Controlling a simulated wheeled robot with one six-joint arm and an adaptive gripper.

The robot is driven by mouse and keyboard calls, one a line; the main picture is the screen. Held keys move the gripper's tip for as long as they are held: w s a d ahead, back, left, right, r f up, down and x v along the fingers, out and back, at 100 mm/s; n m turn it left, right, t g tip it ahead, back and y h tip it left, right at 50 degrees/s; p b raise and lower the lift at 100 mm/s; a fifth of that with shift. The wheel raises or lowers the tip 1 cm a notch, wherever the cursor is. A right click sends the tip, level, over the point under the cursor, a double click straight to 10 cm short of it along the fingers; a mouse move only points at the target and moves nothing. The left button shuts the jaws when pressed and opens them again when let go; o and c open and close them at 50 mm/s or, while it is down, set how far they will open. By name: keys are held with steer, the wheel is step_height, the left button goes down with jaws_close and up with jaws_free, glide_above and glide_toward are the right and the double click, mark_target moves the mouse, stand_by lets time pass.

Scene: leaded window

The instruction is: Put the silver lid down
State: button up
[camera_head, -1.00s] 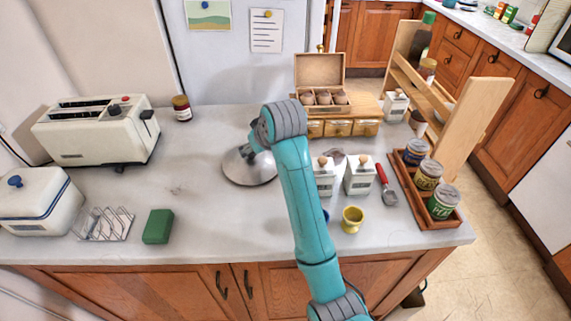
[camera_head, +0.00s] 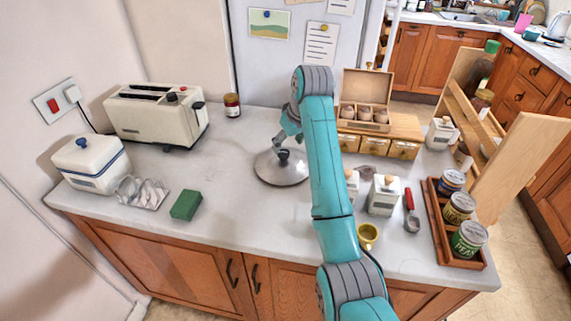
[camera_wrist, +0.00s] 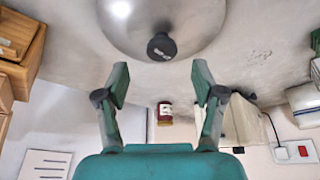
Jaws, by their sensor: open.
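The silver lid (camera_head: 284,172) lies flat on the grey worktop, knob up, left of my arm in the head view. Its dark knob (camera_head: 283,155) shows clear just below my gripper (camera_head: 288,140). The wrist view shows the domed lid (camera_wrist: 200,25) at the top, with its round black knob (camera_wrist: 161,47) beyond my spread fingertips (camera_wrist: 160,80). My gripper is open and empty, apart from the knob. Part of the gripper is hidden behind my arm in the head view.
A green sponge (camera_head: 186,205) lies front left. White canisters (camera_head: 383,196), a wooden egg box (camera_head: 366,100) and a tin tray (camera_head: 436,222) crowd the right. Worktop left of the lid is clear.

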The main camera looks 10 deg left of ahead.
mark_target(284, 152)
steer(key=shift+x, duration=2.95)
steer(key=shift+a, duration=0.1)
steer(key=shift+c, duration=0.2)
jaws_close()
